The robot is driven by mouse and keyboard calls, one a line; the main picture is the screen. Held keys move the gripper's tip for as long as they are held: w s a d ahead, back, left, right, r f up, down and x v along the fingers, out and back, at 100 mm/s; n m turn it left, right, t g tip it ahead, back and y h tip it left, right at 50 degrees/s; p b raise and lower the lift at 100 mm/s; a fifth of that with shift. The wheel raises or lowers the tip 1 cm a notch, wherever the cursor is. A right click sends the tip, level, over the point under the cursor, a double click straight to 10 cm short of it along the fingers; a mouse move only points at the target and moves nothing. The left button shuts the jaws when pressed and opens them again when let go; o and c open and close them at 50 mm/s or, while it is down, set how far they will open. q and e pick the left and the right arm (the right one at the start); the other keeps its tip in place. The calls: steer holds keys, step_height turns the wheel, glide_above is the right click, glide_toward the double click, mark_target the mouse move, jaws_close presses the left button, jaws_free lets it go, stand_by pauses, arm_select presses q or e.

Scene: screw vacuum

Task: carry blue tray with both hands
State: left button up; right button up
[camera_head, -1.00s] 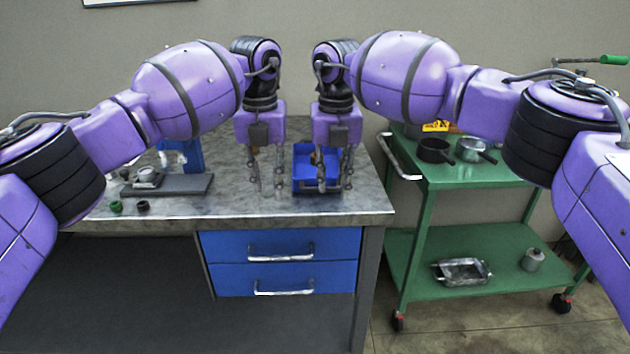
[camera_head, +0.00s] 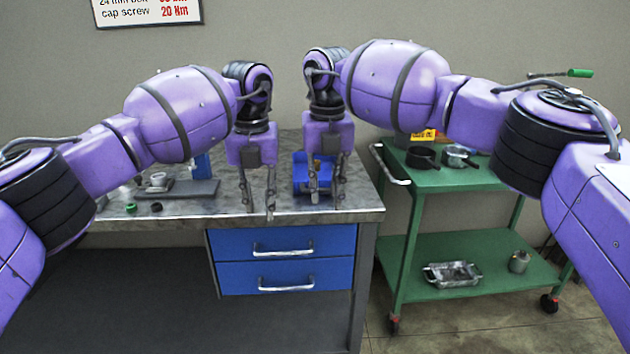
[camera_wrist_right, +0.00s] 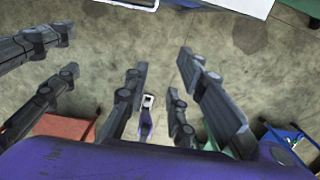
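The blue tray (camera_head: 299,176) sits on the workbench top in the head view, with its right part hidden behind my right gripper; something small and orange-brown shows inside. My left gripper (camera_head: 258,208) hangs fingers-down to the left of the tray, over the bench's front edge in the picture, open and empty. My right gripper (camera_head: 327,198) hangs fingers-down in front of the tray's right part, fingers apart; I cannot tell whether it touches the tray. In the right wrist view its fingers (camera_wrist_right: 165,100) are spread with nothing between them. A blue-edged object (camera_wrist_right: 290,145) shows lower right, unclear.
The grey workbench (camera_head: 225,200) has blue drawers in front. A dark flat plate (camera_head: 190,189) and small green and black caps (camera_head: 131,208) lie left of my left gripper. A green cart (camera_head: 450,178) with pans stands to the right.

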step_height(320, 180, up, 10)
steer(key=shift+f, duration=0.2)
stand_by(0.3)
